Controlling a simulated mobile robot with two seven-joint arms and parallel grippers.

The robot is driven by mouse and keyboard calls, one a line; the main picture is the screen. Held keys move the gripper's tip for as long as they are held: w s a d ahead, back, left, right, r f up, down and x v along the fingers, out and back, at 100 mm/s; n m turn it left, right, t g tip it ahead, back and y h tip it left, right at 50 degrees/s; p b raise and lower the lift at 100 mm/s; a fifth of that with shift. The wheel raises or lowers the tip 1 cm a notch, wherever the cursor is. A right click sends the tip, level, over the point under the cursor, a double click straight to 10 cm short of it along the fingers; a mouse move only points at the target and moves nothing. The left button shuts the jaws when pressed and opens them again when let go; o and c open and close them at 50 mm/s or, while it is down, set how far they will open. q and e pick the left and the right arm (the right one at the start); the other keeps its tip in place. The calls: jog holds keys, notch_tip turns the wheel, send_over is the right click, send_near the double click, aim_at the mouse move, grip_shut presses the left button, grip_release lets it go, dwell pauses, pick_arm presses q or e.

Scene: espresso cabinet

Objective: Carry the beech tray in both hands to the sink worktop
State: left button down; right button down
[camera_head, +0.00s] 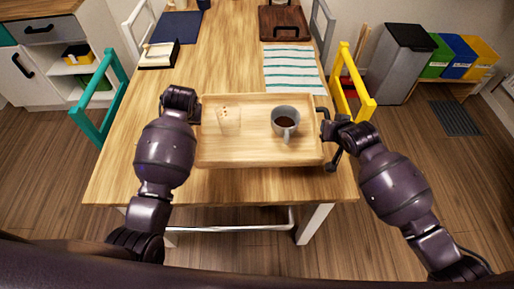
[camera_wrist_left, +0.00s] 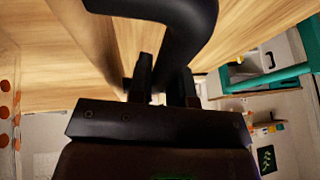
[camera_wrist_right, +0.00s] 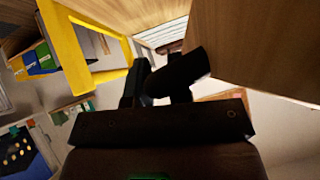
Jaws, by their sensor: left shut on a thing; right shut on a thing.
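The beech tray (camera_head: 260,155) is held between my two arms at the near end of the wooden table and looks roughly level. A grey mug (camera_head: 285,122) with dark liquid stands on its right half. A clear glass (camera_head: 229,120) with orange dots stands on its left half. My left gripper (camera_head: 192,105) is shut on the tray's left handle; the black handle (camera_wrist_left: 185,25) shows between its fingers in the left wrist view. My right gripper (camera_head: 327,128) is shut on the right black handle, also seen in the right wrist view (camera_wrist_right: 185,72). The sink worktop cannot be made out.
The table (camera_head: 222,55) carries a striped cloth (camera_head: 292,70), a brown tray (camera_head: 284,24) and a dark blue mat (camera_head: 177,27). A teal chair (camera_head: 98,95) stands left and a yellow chair (camera_head: 352,85) right. A grey bin (camera_head: 402,62) stands further right.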

pick_arm(q)
jog(key=shift+r, duration=0.2)
pick_arm(e)
jog(key=shift+r, duration=0.2)
